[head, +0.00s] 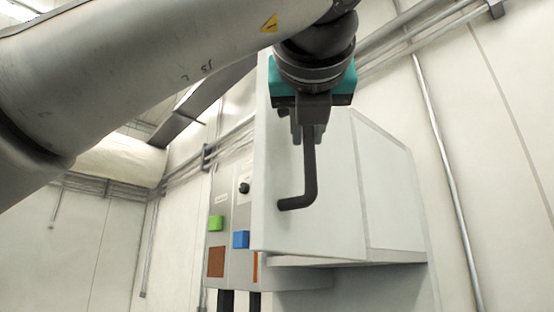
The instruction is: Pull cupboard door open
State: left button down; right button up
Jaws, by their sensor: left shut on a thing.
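The cupboard door (340,205) is a pale flat panel in the middle of the head view, with its edge showing along the left side. The cupboard body (392,195) shows to the right of the door. A dark bent handle (309,180) is on the door. My left gripper (309,128) reaches down from above and is shut on the upper part of the handle. The fingertips partly hide the grip. The door's left edge seems to stand out from the cupboard, but I cannot tell how wide the gap is. My right gripper is not in view.
A grey control box (230,255) with a green button (216,222), a blue button (241,239) and a black knob (245,188) is left of the door, partly behind it. Pipes (445,150) run along the right wall. My left arm covers the upper left.

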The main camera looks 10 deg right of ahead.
pick_arm(q)
jog(key=shift+r, duration=0.2)
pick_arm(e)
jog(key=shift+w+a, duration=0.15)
pick_arm(q)
jog(key=c, duration=1.2)
grip_release()
jog(key=shift+c, duration=0.2)
jog(key=o, duration=0.4)
jog(key=shift+w+d+f, duration=0.1)
jog(key=shift+w, duration=0.05)
jog(key=shift+o, duration=0.2)
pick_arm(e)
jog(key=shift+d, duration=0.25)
pick_arm(q)
jog(key=shift+f, duration=0.1)
